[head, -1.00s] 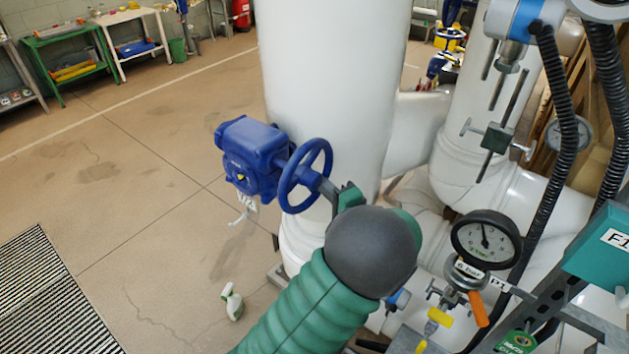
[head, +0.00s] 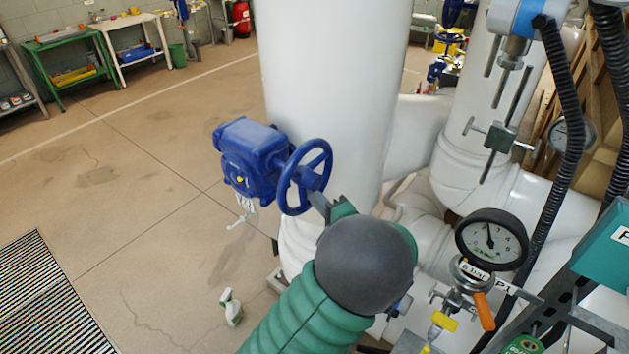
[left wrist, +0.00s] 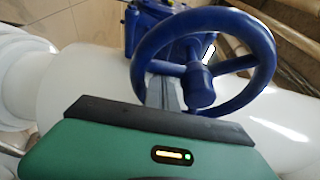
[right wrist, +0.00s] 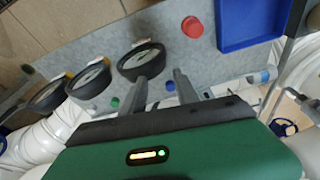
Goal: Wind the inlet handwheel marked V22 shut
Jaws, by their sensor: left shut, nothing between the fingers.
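The blue handwheel (head: 305,152) stands upright on a blue gearbox (head: 248,160) beside a thick white pipe. A small white tag (head: 246,205) hangs under the gearbox; its lettering is too small to read surely. My left gripper (head: 319,202) is shut and empty, its fingers at the wheel's lower rim. In the left wrist view the wheel (left wrist: 255,45) fills the upper middle, and the shut fingers (left wrist: 163,90) show at its lower left, near a spoke. Whether they touch it I cannot tell. My right gripper (right wrist: 162,80) is open and empty, only in the right wrist view.
A pressure gauge (head: 491,239) and an orange-handled valve (head: 484,311) stand right of my left arm. Under my right gripper are several gauges, a red cap (right wrist: 192,27) and a blue tray (right wrist: 252,22).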

